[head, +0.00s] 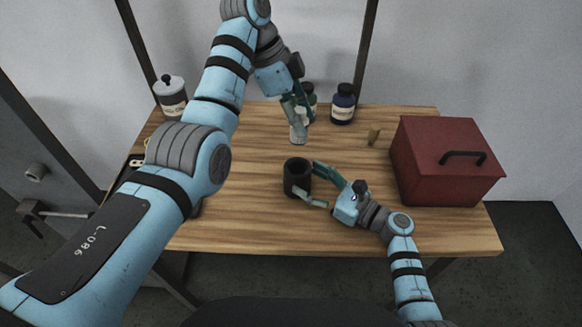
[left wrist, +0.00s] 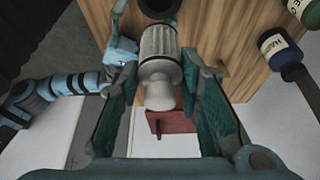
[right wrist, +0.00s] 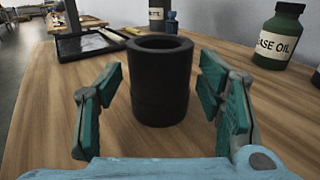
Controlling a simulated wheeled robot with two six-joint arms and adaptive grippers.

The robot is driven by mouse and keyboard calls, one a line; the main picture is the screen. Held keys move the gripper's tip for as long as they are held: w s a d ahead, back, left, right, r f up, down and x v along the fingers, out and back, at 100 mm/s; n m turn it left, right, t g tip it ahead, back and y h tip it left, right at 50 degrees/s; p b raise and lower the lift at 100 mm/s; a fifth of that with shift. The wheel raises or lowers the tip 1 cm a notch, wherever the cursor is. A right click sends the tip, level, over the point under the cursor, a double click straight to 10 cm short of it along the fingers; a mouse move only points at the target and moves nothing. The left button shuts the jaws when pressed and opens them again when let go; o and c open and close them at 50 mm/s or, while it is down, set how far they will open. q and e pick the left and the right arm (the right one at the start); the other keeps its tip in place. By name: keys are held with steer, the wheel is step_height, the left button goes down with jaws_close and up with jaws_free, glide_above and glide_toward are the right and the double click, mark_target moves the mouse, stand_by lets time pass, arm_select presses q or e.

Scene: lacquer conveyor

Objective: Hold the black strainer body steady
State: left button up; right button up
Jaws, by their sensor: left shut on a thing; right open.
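The black strainer body (head: 296,180) stands upright on the wooden table, a hollow cylinder with an open top. It fills the middle of the right wrist view (right wrist: 160,90), and part of it shows at the top of the left wrist view (left wrist: 158,7). My right gripper (head: 307,181) is open, low over the table, with one finger on either side of the body; in its wrist view gaps show on both sides. My left gripper (head: 299,112) is shut on a pale, ribbed cylinder (left wrist: 160,52) with a rounded knob, held above and behind the black body.
A red toolbox (head: 445,165) stands at the right of the table. A dark blue bottle (head: 343,106) and a green oil bottle (right wrist: 280,38) stand at the back. A small brownish piece (head: 373,136) lies left of the toolbox.

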mark_target(287, 170)
steer(key=x, duration=0.4)
steer(key=f+x, duration=0.1)
steer(key=x, duration=0.1)
steer(key=shift+w+a, duration=0.25)
steer(key=shift+a, duration=0.1)
arm_select(q)
steer(key=shift+a, duration=0.1)
arm_select(e)
steer(key=shift+w+a, duration=0.25)
steer(key=shift+a, duration=0.15)
steer(key=shift+d, duration=0.15)
steer(key=shift+s, duration=0.1)
steer(key=c, duration=1.4)
arm_select(q)
steer(key=shift+s+d+f+n, duration=0.15)
steer(key=shift+f+n, duration=0.05)
steer(key=shift+f, duration=0.55)
steer(key=shift+s+d+f+n, duration=0.15)
steer(key=shift+f+n, duration=0.05)
steer(key=shift+f, duration=0.55)
